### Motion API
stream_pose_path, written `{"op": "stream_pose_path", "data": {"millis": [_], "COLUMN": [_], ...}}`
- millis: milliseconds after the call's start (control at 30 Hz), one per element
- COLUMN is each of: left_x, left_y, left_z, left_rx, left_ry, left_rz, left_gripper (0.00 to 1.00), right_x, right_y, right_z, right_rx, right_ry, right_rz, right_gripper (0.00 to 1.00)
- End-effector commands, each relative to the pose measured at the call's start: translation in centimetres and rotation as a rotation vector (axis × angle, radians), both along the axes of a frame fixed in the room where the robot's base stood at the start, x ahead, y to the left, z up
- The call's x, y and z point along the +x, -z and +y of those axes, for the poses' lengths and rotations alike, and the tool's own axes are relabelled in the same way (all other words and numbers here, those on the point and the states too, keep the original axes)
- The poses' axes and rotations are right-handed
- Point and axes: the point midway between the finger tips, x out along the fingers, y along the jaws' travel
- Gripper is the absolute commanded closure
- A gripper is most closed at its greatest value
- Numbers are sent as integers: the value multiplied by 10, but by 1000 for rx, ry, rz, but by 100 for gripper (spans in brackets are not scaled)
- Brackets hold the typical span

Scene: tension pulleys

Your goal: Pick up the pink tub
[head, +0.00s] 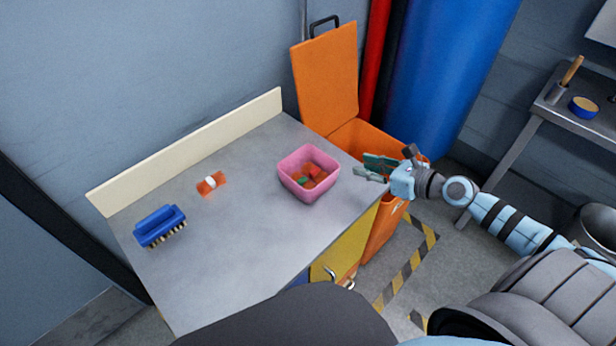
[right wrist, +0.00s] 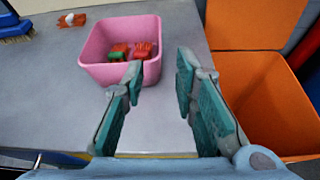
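The pink tub (head: 299,189) stands upright on the grey table (head: 235,240), near its right end. Several small red, orange and green pieces lie inside it. In the right wrist view the tub (right wrist: 97,48) is ahead and to the left of the fingers. My right gripper (head: 366,170) is to the right of the tub, over the table's right edge. Its teal-padded fingers (right wrist: 160,88) are spread apart with nothing between them. The left fingertip overlaps the tub's right side in the wrist view; I cannot tell contact. My left gripper is out of view.
A blue brush (head: 160,225) and an orange-and-white item (head: 211,184) lie on the table's left half. An open orange bin (right wrist: 262,95) with a raised lid (head: 326,78) stands beyond the right edge. The table's front middle is clear.

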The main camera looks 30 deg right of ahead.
Motion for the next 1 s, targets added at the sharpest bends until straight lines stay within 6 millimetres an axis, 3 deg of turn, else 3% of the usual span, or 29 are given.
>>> {"op": "stream_pose_path", "data": {"millis": [200, 467, 700, 967, 1000], "left_x": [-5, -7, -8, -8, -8], "left_y": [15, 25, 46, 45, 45], "left_z": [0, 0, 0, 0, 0], "left_rx": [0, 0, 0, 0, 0], "left_ry": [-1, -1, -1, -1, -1], "left_rz": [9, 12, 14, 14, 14], "left_gripper": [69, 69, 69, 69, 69], "right_x": [46, 74, 114, 119, 119], "right_y": [21, 34, 54, 53, 53], "right_z": [19, 29, 45, 47, 47], "right_rx": [19, 13, 12, 8, 8], "right_ry": [6, 5, 6, 5, 5], "right_rz": [0, 3, 4, 5, 5], "right_gripper": [73, 73, 73, 73, 80]}}
